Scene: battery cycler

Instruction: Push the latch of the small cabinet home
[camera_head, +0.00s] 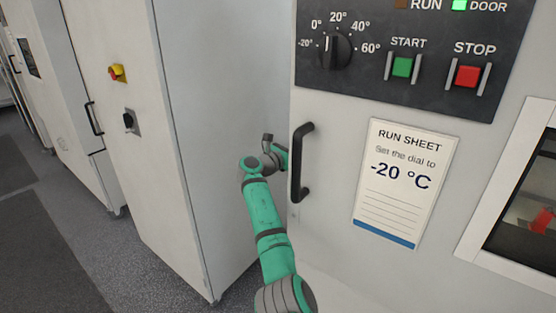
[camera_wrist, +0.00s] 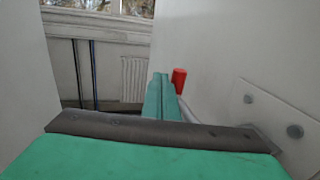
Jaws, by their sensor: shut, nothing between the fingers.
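The small cabinet (camera_head: 325,245) has a black door handle (camera_head: 300,160) on its pale front. In the wrist view a red grip (camera_wrist: 179,80) stands just right of my fingertips, with a pale bar below it, beside a bolted plate (camera_wrist: 270,115). It looks like the latch, on the cabinet's side wall; the head view does not show it. My gripper (camera_wrist: 161,90) is shut and empty, its teal fingers pointing ahead. I cannot tell whether they touch the red grip. In the head view my gripper (camera_head: 282,155) is partly hidden behind the cabinet's left edge.
A tall grey cabinet (camera_head: 220,130) stands close on the left, leaving a narrow gap where my arm reaches in. The control panel (camera_head: 370,85) has a dial and a lit green DOOR lamp. A run sheet (camera_head: 405,180) hangs on the front. A radiator (camera_wrist: 134,78) is far ahead.

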